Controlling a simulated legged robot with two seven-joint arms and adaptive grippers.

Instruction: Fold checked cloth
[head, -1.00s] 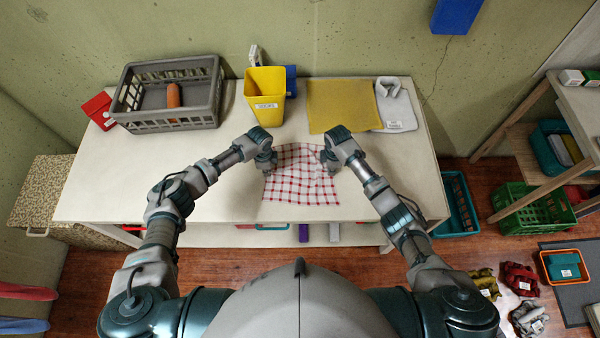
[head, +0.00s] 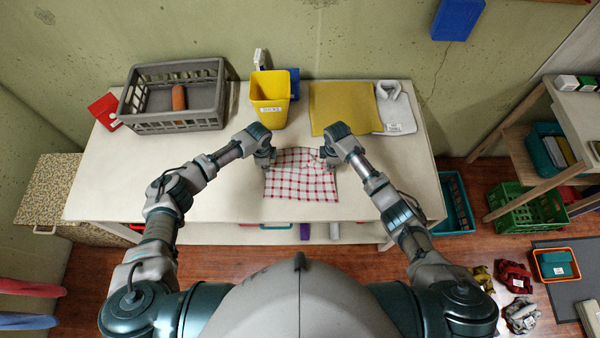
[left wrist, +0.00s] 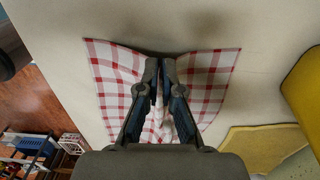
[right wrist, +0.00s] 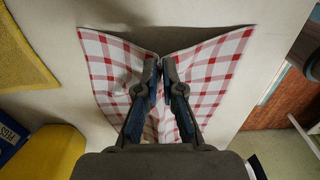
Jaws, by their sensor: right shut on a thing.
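The red-and-white checked cloth (head: 301,183) lies on the pale table in front of me, its near part spread flat. Its far part between the grippers looks paler and lifted. My left gripper (head: 267,163) is at the cloth's far left corner, shut on it; the left wrist view shows cloth (left wrist: 211,80) bunched between the fingers (left wrist: 159,65). My right gripper (head: 328,162) is at the far right corner, shut on the cloth; the right wrist view shows the cloth (right wrist: 213,70) drawn into a fold at the fingertips (right wrist: 160,65). The fingers hide the pinched corners.
Behind the cloth stand a grey crate (head: 135,112) with an orange-brown item, a yellow bin (head: 270,97), a flat yellow cloth (head: 342,107) and a folded grey garment (head: 396,108). The table (head: 120,190) is clear left and right of the cloth.

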